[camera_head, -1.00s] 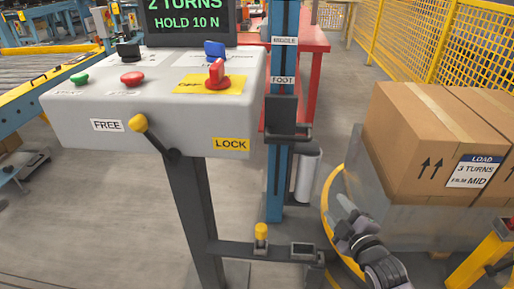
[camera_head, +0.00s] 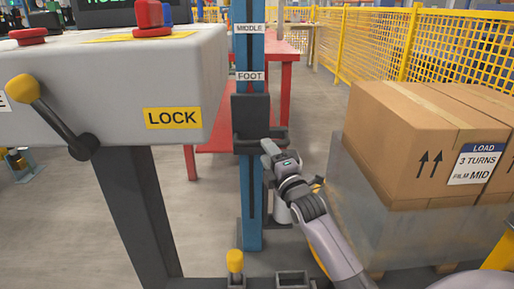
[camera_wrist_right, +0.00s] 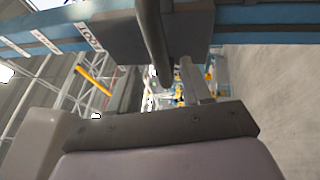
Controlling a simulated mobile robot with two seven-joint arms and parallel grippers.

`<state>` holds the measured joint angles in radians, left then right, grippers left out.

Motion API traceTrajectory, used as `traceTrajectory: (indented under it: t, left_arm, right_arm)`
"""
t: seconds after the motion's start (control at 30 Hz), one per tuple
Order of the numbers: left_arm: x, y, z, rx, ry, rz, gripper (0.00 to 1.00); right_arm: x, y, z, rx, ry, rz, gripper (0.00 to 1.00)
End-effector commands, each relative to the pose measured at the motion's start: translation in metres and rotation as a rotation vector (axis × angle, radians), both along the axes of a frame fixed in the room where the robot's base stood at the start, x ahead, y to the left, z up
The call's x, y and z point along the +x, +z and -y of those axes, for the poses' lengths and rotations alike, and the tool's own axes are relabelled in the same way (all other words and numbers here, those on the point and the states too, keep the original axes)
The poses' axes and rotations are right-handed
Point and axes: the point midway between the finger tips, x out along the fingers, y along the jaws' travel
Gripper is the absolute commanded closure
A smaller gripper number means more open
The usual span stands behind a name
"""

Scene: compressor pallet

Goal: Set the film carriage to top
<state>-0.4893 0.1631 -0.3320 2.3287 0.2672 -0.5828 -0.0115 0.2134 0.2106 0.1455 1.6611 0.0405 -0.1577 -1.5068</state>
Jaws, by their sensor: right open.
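The film carriage (camera_head: 251,120) is a dark block on the blue mast (camera_head: 250,200), just below the FOOT label (camera_head: 250,76); the MIDDLE label (camera_head: 250,28) is higher up. A dark handle bar sticks out at the carriage's lower front. My right gripper (camera_head: 270,150) is open at the right end of this bar. In the right wrist view the carriage (camera_wrist_right: 190,32) and its bar (camera_wrist_right: 153,42) are right ahead of the gripper, and a grey finger (camera_wrist_right: 196,80) shows beside the bar. I cannot tell whether they touch. My left gripper is not in view.
The grey control box (camera_head: 110,85) with a yellow-knobbed lever (camera_head: 22,88) and a LOCK label (camera_head: 172,118) stands left of the mast. A boxed pallet load (camera_head: 400,150) is close on the right. A red table (camera_head: 285,90) is behind.

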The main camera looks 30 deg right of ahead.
Motion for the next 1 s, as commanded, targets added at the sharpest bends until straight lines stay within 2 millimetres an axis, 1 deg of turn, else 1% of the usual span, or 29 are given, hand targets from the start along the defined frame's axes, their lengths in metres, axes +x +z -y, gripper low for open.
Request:
traceTrajectory:
  t: [0.03,0.2,0.4,0.6,0.8,0.83,0.87,0.9,0.97,1.0]
  left_arm:
    - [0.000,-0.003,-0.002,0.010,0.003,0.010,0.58]
    - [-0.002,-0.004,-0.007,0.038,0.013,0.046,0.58]
    - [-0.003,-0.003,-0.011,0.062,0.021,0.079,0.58]
    - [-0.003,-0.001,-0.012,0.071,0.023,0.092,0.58]
    - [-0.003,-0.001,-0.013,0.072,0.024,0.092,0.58]
    - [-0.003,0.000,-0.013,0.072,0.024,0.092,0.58]
    - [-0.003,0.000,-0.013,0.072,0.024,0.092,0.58]
    - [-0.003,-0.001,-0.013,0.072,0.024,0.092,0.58]
    - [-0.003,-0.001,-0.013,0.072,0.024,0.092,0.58]
    - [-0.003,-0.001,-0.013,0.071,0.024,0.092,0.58]
  right_arm:
    - [0.007,0.000,0.001,0.000,0.000,0.002,0.52]
    - [0.028,0.003,0.004,0.001,0.000,0.002,0.52]
    - [0.044,0.007,0.007,0.001,-0.001,0.001,0.52]
    - [0.049,0.008,0.007,0.002,0.000,0.000,0.52]
    - [0.049,0.009,0.007,0.001,0.000,-0.001,0.52]
    - [0.049,0.008,0.007,0.001,0.000,-0.001,0.55]
    - [0.049,0.008,0.007,0.001,0.000,-0.001,0.65]
    - [0.049,0.008,0.007,0.001,0.000,-0.001,0.78]
    - [0.049,0.008,0.007,0.001,0.000,-0.001,0.97]
    - [0.049,0.008,0.007,0.001,0.000,-0.001,1.00]
